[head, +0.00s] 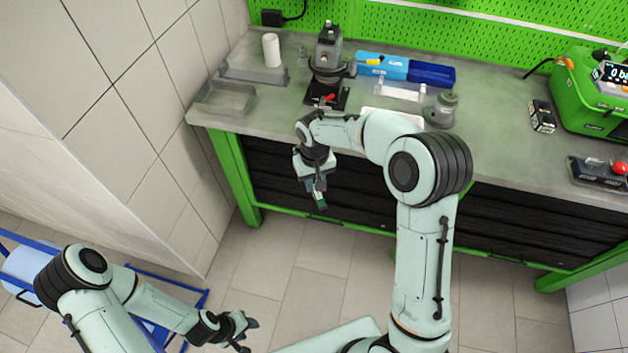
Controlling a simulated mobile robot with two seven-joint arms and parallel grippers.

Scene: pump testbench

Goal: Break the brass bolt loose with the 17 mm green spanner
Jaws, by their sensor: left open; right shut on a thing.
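My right gripper (315,186) hangs in front of the workbench, below the level of its top, pointing down. It is shut on the green spanner (320,203), of which only a short green part shows below the fingers. My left gripper (245,332) is open and empty, low over the floor at the bottom, far from the bench. A grey pump-like unit (328,55) stands on a black base at the back left of the bench, with a small red part (328,98) at its foot. I cannot make out the brass bolt.
The grey bench top (490,155) also holds a white cylinder (271,50), blue boxes (405,69), a grey fitting (441,108), a small black box (542,116) and a green device (590,95). A tiled wall closes the left. A blue frame (190,303) stands at lower left.

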